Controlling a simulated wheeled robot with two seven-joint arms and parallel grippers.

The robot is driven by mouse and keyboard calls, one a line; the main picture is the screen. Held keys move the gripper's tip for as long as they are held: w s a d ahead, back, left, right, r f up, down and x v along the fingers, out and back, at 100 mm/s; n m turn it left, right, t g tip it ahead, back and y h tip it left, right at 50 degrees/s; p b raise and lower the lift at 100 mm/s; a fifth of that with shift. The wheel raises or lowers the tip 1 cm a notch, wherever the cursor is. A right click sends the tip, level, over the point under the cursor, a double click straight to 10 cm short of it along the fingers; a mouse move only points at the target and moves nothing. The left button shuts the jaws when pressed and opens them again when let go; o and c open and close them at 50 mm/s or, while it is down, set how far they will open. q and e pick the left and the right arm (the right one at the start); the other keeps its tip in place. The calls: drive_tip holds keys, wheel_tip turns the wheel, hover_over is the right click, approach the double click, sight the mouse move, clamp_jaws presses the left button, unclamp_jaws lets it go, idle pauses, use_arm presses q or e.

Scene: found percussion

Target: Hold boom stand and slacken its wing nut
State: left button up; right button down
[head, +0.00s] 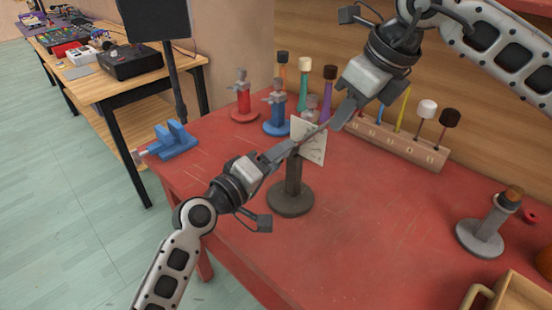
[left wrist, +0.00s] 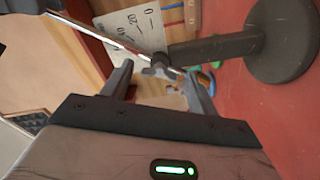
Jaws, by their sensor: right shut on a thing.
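The boom stand has a dark round base (head: 291,199) and a short post standing upright on the red table. In the left wrist view its post (left wrist: 215,48) runs sideways to a small grey wing nut (left wrist: 160,67). A thin boom rod (left wrist: 110,38) crosses there. A white card with a printed scale (head: 312,150) stands behind the joint. My left gripper (head: 290,149) is open at the post's top, its fingers on either side of the wing nut; contact cannot be told. My right gripper (head: 340,118) is shut on the boom rod, up and right of the joint.
A blue vise (head: 173,140) sits at the table's left edge. Red (head: 243,103) and blue (head: 277,118) clamp stands are behind. A wooden mallet rack (head: 400,143) lies along the back. A grey stand (head: 482,238) and wooden box (head: 515,292) are at right. The table's middle right is clear.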

use_arm(q)
drive_tip(key=v, duration=1.2)
use_arm(e)
drive_tip(key=c, duration=1.2)
unclamp_jaws()
